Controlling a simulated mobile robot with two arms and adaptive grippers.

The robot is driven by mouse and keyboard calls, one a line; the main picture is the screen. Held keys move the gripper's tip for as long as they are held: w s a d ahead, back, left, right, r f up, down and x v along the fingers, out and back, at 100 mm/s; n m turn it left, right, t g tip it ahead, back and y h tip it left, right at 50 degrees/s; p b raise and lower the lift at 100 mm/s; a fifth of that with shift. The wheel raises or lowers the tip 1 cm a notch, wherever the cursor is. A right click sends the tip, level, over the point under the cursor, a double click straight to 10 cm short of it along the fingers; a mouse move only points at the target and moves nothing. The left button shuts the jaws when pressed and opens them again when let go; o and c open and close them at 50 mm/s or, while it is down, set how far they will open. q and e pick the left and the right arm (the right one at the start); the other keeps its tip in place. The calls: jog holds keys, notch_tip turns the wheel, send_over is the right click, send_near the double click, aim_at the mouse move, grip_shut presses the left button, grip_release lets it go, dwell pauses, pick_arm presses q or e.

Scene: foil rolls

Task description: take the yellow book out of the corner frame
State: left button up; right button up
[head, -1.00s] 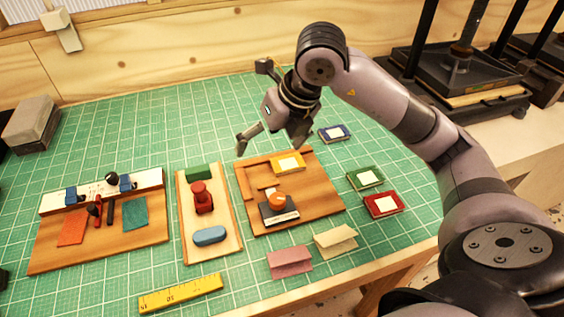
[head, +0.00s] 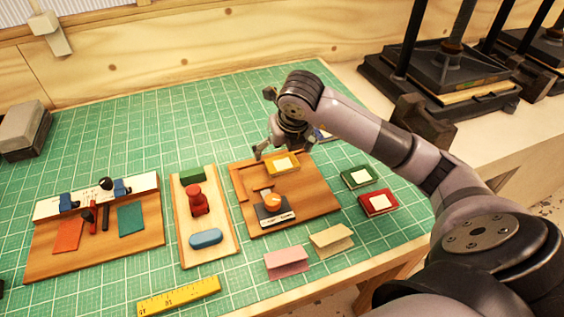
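The yellow book (head: 270,169), with a pale label, lies flat on a brown wooden board (head: 318,196). The corner frame (head: 238,184), a raised wooden edge, runs along the board's left side and back beside the book. My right gripper (head: 283,154) is low over the back of the board, with one finger to the left of the book and the other near its right back corner. The fingers look spread. Contact with the book cannot be made out. My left gripper is not in view.
Green (head: 359,176) and red (head: 378,202) books lie to the right. A blue book (head: 320,135) is partly hidden behind my gripper. Folded pink (head: 287,262) and cream (head: 331,240) cards stand in front.

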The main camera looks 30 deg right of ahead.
aim_at(281, 160)
jog(key=p+x, duration=0.1)
jog(key=x, duration=0.1)
jog(key=p+x, duration=0.1)
jog(key=x, duration=0.2)
jog(key=shift+s+d, duration=0.2)
jog(key=shift+s, duration=0.05)
jog(key=shift+w+f, duration=0.15)
jog(key=shift+f, duration=0.1)
jog(key=shift+c, duration=0.4)
jog(key=c, duration=1.2)
jog(key=shift+r, duration=0.1)
